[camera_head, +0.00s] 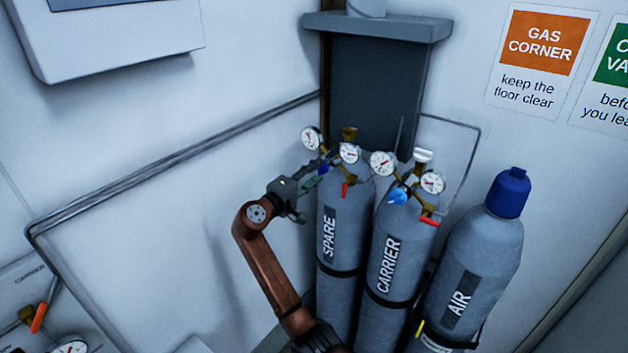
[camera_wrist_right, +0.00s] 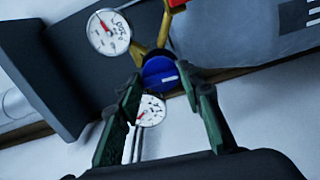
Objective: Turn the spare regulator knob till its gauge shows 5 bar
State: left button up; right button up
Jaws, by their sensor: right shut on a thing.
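The spare cylinder (camera_head: 343,225), labelled SPARE, stands upright at the left of the row. Its dark blue regulator knob (camera_head: 322,168) sits between two white gauges, a left one (camera_head: 311,138) and a right one (camera_head: 349,153). My right gripper (camera_head: 316,177) reaches it from the left and is shut on the knob. In the right wrist view the knob (camera_wrist_right: 160,72) with a white mark lies between the green fingertips. One gauge (camera_wrist_right: 109,32) shows whole there; another gauge (camera_wrist_right: 151,110) is partly behind a finger. The scale numbers are too small to read. My left gripper is out of view.
The carrier cylinder (camera_head: 388,250), with a lighter blue knob (camera_head: 398,196) and red lever, stands close on the right. The air cylinder (camera_head: 468,270) with a blue cap is further right. A dark shelf (camera_head: 378,27) and wall pipes (camera_head: 180,155) are behind.

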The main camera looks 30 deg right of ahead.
jog(key=m+b, duration=0.4)
jog(key=m, duration=0.1)
jog(key=shift+f+m+b, duration=0.3)
jog(key=shift+f+b, duration=0.1)
jog(key=shift+m+b, duration=2)
jog(key=shift+m, duration=0.5)
jog(key=shift+r, duration=0.1)
jog(key=o, duration=1.2)
jog(key=shift+r, duration=0.1)
jog(key=shift+c, duration=0.2)
